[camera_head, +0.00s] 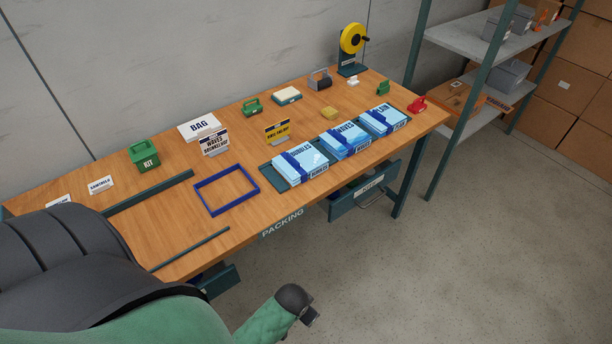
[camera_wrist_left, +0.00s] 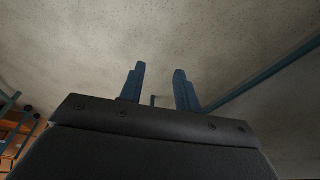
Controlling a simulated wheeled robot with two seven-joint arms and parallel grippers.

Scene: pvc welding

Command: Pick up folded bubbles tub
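The bubbles tub (camera_head: 300,164) is a light blue folded stack with a dark blue band and a front label reading BUBBLES. It sits in a dark green tray (camera_head: 266,176) near the table's front edge, left of two similar stacks. My left gripper (camera_wrist_left: 158,84) shows in the left wrist view with its two blue fingers apart and nothing between them. I do not see the left gripper's fingers in the head view.
The WAVES stack (camera_head: 345,140) and LAWN stack (camera_head: 384,119) stand to the tub's right. A yellow sign (camera_head: 278,131) stands behind it. An empty blue frame (camera_head: 227,190) lies to its left. A drawer (camera_head: 362,190) hangs under the table. A shelf rack (camera_head: 470,118) stands at right.

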